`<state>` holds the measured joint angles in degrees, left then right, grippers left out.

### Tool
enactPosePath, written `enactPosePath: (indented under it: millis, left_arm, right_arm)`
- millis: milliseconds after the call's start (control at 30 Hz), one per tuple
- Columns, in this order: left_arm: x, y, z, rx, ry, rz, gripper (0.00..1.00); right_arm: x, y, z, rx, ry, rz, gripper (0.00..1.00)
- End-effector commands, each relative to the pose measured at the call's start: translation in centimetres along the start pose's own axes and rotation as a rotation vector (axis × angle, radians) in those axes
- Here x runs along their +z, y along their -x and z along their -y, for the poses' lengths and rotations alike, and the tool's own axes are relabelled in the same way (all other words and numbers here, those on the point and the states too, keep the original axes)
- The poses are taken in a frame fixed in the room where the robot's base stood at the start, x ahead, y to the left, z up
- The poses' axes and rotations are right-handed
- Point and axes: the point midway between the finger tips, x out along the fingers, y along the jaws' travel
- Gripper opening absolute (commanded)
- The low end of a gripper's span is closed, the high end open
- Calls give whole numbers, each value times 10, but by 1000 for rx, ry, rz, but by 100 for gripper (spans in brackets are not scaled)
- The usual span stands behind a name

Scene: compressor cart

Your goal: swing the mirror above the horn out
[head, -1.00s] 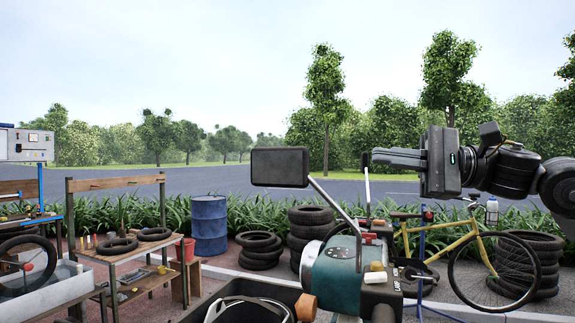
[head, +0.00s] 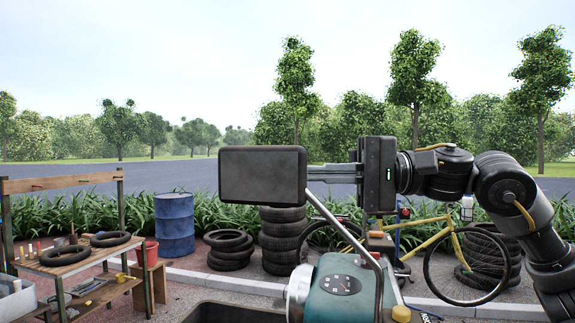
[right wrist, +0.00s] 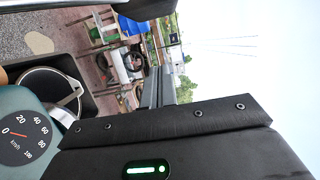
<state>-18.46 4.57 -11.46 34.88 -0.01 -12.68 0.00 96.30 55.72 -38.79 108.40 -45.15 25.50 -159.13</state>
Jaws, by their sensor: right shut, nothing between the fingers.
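The mirror (head: 262,175) is a dark rounded rectangle on a thin slanted metal stem (head: 335,222), rising from the teal dash housing (head: 340,290) with a speedometer. My right gripper (head: 316,173) comes in from the right, shut and empty. Its fingers point left and end at the mirror's right edge in the picture; I cannot tell whether they touch it or pass behind it. In the right wrist view the two fingers (right wrist: 157,90) lie close together, and the mirror is not clearly seen. I cannot clearly make out the horn. My left gripper is not in view.
The speedometer (right wrist: 22,137) shows close in the right wrist view. A yellow knob (head: 401,314) sits low by the housing. Behind are a yellow bicycle (head: 437,235), stacked tires (head: 282,240), a blue barrel (head: 174,225) and a wooden bench (head: 75,266). Space above the mirror is open.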

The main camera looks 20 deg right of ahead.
Motion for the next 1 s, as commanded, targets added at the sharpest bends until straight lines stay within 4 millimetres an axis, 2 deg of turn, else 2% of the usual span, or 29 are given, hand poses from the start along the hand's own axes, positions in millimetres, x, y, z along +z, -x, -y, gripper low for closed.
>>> enactPosePath:
  millis: [33, 233, 367, 500, 667, 1000]
  left_arm:
    - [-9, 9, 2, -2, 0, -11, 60]
    - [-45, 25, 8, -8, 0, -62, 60]
    - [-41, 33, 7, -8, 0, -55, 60]
    - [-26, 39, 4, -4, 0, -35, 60]
    - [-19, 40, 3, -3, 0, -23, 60]
    - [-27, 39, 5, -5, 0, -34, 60]
  right_arm:
    - [1, -12, 5, 2, 0, 4, 0]
    - [2, -51, 5, 1, 0, 4, 0]
    - [21, -53, 4, 0, 4, 0, 0]
    - [34, -56, 3, 0, 3, -1, 0]
    - [39, -57, 1, -2, 1, -1, 0]
    - [40, -56, 1, -2, 1, -1, 0]
